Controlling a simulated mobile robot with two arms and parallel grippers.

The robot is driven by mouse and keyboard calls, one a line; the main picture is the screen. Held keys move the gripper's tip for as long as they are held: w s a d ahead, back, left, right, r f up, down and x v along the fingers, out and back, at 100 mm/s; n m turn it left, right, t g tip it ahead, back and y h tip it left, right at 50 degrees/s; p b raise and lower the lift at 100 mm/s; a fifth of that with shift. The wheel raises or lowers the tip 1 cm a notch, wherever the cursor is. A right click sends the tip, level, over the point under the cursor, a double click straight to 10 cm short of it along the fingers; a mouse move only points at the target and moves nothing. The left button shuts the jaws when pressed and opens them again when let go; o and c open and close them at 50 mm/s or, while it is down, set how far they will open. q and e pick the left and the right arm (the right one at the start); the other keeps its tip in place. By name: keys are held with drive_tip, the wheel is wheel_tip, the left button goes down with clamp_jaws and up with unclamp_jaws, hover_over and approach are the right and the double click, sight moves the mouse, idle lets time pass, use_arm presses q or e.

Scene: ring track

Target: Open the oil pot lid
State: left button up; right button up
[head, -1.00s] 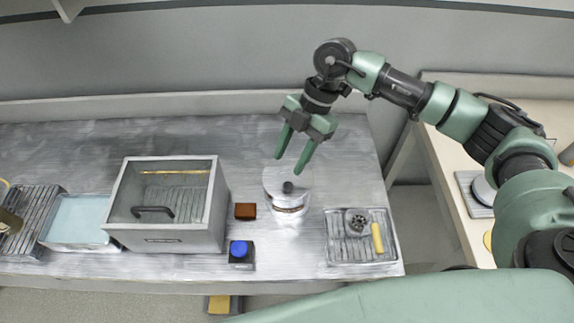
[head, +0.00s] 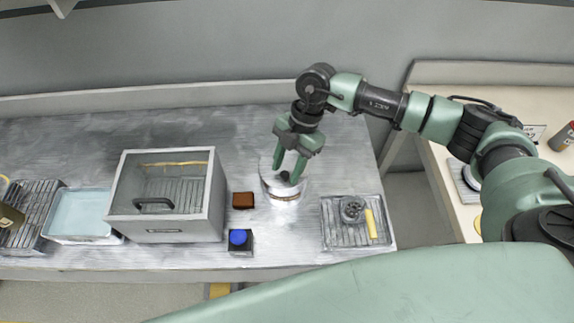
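The oil pot (head: 283,195) is a round silver pot on the metal counter. Its flat lid (head: 267,169) is on, with a dark knob (head: 284,176) in the middle. My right gripper (head: 290,176) points down over the lid, with its green fingers apart on either side of the knob. Whether the fingers touch the knob or lid cannot be told. The fingers hide part of the lid.
A glass-topped metal box (head: 168,228) stands left of the pot. A brown block (head: 243,200) and a blue-topped dark container (head: 240,240) lie between them. A ridged tray (head: 337,238) with a yellow-handled tool sits right. The counter behind the pot is bare.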

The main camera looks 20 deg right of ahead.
clamp_jaws()
drive_tip(key=shift+w+r, duration=0.1)
idle(1.2)
